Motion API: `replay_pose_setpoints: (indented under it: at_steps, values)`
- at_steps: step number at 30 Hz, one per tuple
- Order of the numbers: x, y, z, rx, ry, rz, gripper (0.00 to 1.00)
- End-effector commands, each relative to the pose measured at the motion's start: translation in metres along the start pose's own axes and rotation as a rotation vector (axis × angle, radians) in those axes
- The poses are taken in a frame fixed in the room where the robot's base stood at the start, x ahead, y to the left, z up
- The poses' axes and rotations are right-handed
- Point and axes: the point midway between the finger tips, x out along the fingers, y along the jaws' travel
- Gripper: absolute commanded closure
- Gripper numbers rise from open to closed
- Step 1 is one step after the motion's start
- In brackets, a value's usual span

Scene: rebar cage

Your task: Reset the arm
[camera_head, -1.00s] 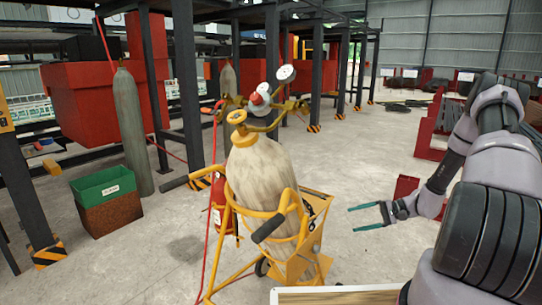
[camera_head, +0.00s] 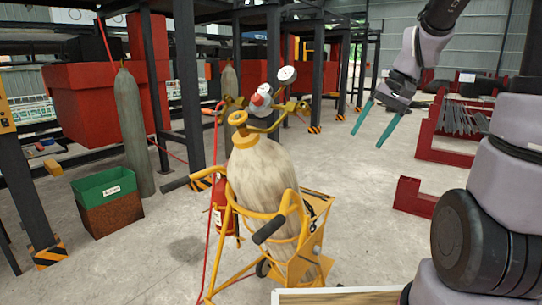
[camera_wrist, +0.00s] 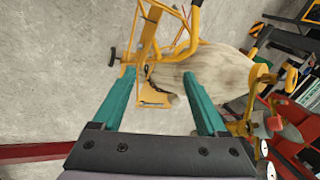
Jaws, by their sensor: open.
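My gripper (camera_head: 371,123) is open and empty, with its two teal fingers apart and pointing down and left in the head view. It is in the upper right of that view, to the right of the gas cylinder (camera_head: 265,180). The cylinder stands in a yellow cart (camera_head: 290,232) with gauges and a valve at its top. In the wrist view, the open fingers (camera_wrist: 163,95) show with nothing between their tips but the view of the cart and cylinder (camera_wrist: 210,78) beyond. My arm is raised on the right side, its upper part cut off by the picture's top edge.
A green and brown bin (camera_head: 107,200) and a grey cylinder (camera_head: 133,130) stand at the left. A red rack (camera_head: 440,148) with rods is at the right. Black posts (camera_head: 187,95) stand behind. Concrete floor (camera_head: 370,220) is clear between cart and rack.

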Motion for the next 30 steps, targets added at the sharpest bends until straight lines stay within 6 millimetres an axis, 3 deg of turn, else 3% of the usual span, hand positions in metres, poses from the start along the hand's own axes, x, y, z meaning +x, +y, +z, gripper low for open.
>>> replay_pose_setpoints:
  at_steps: [1,6,15,21,30]
  values:
    - [-0.016,-0.006,0.013,-0.018,0.047,0.015,0.24]
    - [-0.056,-0.014,0.051,-0.040,0.187,0.047,0.24]
    - [-0.102,-0.012,0.108,-0.056,0.403,0.033,0.24]
    - [-0.111,-0.009,0.121,-0.055,0.455,0.019,0.24]
    - [-0.111,-0.009,0.121,-0.055,0.456,0.019,0.24]
